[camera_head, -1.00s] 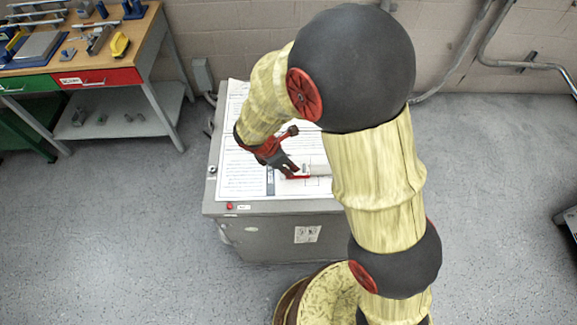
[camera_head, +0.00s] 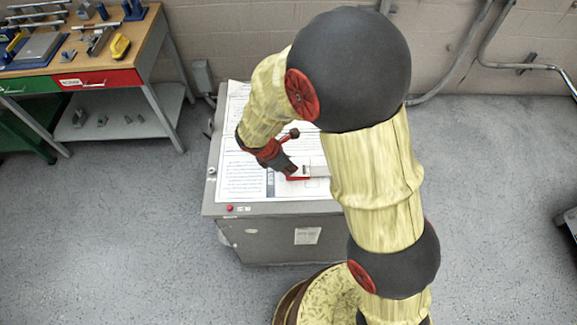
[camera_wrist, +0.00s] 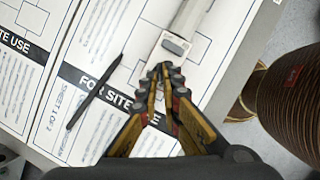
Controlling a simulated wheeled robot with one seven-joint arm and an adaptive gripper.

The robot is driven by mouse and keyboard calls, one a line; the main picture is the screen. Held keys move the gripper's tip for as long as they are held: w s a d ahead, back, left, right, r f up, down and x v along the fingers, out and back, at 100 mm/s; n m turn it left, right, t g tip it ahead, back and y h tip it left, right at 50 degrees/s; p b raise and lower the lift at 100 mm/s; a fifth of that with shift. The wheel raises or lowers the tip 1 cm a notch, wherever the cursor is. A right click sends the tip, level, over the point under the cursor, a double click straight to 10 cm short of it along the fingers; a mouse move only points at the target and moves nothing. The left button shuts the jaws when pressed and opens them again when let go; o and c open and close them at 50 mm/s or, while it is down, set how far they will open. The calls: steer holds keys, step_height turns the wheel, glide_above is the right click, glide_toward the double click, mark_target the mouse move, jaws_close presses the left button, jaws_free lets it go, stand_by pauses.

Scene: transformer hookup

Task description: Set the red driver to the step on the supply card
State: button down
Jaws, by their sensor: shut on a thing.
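The red driver (camera_head: 313,171), a pale body with red edging, lies on the paper-covered top of a grey cabinet. It also shows in the wrist view (camera_wrist: 190,52), with a grey block on its pale top. My gripper (camera_wrist: 163,74) is at the driver's near end, fingertips close together; in the head view it (camera_head: 290,172) reaches down from the left. It is shut on a small part there, which the fingertips hide. No step marking on the driver is readable, and I cannot pick out a supply card for certain.
Printed sheets (camera_head: 240,170) cover the grey cabinet (camera_head: 270,236); one has a "FOR SITE USE" band. A dark pen (camera_wrist: 95,93) lies on them left of my gripper. A red button (camera_head: 229,207) sits at the cabinet's front edge. A workbench (camera_head: 150,50) stands at the back left.

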stand_by(0.4)
steer(key=shift+w+a+r+m+g+p, duration=0.1)
steer(key=shift+m+g+p, duration=0.1)
steer(key=shift+m+p, duration=0.4)
steer(key=shift+w+m+g+p, duration=0.1)
steer(key=shift+m+g+p, duration=0.2)
steer(key=shift+m, duration=0.4)
steer(key=shift+w+m+g+p, duration=0.25)
steer(key=shift+m+g+p, duration=0.5)
steer(key=shift+m, duration=0.95)
steer(key=c, duration=2)
jaws_free()
steer(key=v, duration=1.2)
steer(key=shift+a, duration=0.2)
